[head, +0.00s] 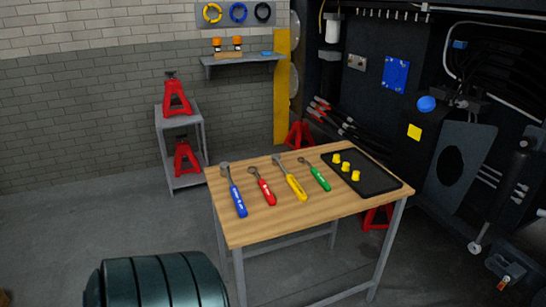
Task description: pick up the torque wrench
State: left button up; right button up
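Several hand tools lie apart in a row on the wooden table. From left to right they are a long blue-handled tool (236,195), a red-handled one (264,188), a yellow-handled one (293,183) and a green-handled one (317,175). Each has a grey metal head at its far end. The handles carry small pale lettering that I cannot read, so I cannot tell for sure which is the torque wrench. Neither of my grippers is in view.
The table (300,217) has free wood in front of the tools. A black tray (376,184) with three yellow pieces lies on its right. A dark teal ribbed object (157,283) is at the bottom left. A grey cart (190,125) with red jack stands is behind left.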

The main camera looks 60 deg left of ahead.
aim_at(224, 172)
jog(key=u, duration=2.3)
jog(key=i+l+u, duration=0.1)
jog(key=u, duration=0.25)
jog(key=l+u, duration=0.2)
jog(key=u, duration=0.15)
jog(key=i+l+u, duration=0.15)
jog(key=l, duration=0.3)
jog(key=i+l+u, duration=0.15)
jog(key=l, duration=0.35)
jog(key=l+u, duration=0.2)
jog(key=l, duration=0.6)
jog(key=i+l, duration=0.15)
jog(key=l, duration=0.1)
